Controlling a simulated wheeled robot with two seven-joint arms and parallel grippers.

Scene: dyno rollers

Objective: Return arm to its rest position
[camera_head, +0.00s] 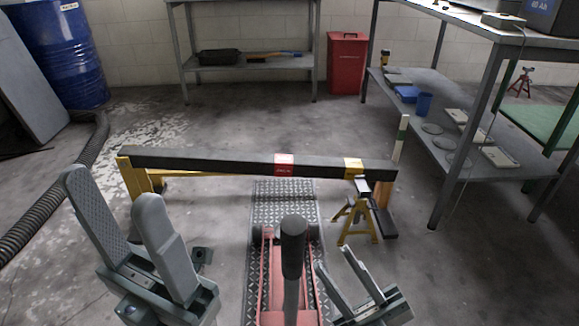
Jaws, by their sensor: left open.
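My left gripper (112,190) is at the lower left, its two grey fingers pointing up and apart, with nothing between them. It appears in front of the left end of a long dark beam (215,161). My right gripper (335,258) is at the lower right, its fingers apart and empty. It appears in front of and below a yellow jack stand (355,220) near the beam's right end. Both arms are mostly out of frame.
A red floor jack (277,280) with an upright black handle (293,245) stands between my grippers on a tread plate (283,205). A shelved bench (450,135) stands at the right. A hose (55,190) lies at the left. Bare floor lies beyond the beam.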

